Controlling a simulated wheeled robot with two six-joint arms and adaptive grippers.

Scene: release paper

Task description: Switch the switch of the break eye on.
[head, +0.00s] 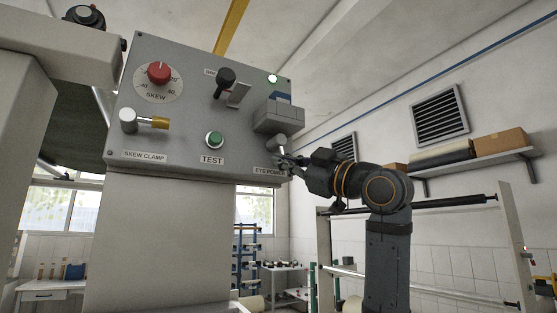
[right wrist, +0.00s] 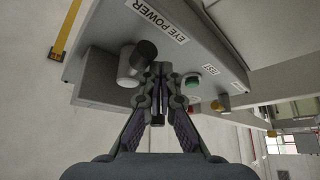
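The eye power switch (head: 280,143) is at the lower right of a grey control panel (head: 185,120), above the "EYE POWER" label (head: 266,170). In the right wrist view it shows as a light grey round base (right wrist: 127,68) with a dark lever (right wrist: 146,51) angled towards the label. My right gripper (head: 284,161) is in front of that panel corner, close to the switch. In the right wrist view its fingertips (right wrist: 158,70) are together with nothing seen between them, just beside the lever. I cannot tell whether they touch it. My left gripper is not in view.
The panel also carries a red skew knob (head: 158,73), a skew clamp lever (head: 144,121), a green test button (head: 214,139), a black-handled lever (head: 224,83) and a grey box (head: 279,116) above the switch. A wall shelf (head: 475,160) is at the right.

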